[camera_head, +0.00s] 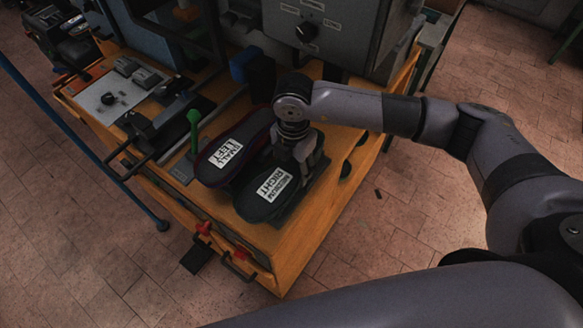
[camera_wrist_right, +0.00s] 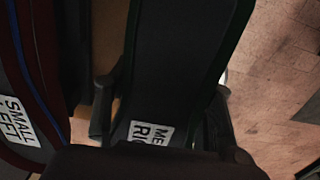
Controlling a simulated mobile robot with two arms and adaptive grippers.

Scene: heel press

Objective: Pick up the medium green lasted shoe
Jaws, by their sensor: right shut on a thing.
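The medium right lasted shoe (camera_head: 262,203) lies sole up on the wooden bench; its sole is black with a white label, and only a thin dark green edge shows. It fills the middle of the right wrist view (camera_wrist_right: 178,60), its label partly cut off. My right gripper (camera_head: 297,165) comes down over it from above and is shut on it, a finger on each side in the right wrist view (camera_wrist_right: 160,105). I cannot tell whether the shoe is clear of the surface under it. My left gripper is not in view.
The small left shoe (camera_head: 222,157), dark red with a blue line, lies close on the left. A green-knobbed lever (camera_head: 194,120) stands left of it. A grey machine box (camera_head: 330,30) stands behind. The wooden bench (camera_head: 290,255) ends close in front and at right.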

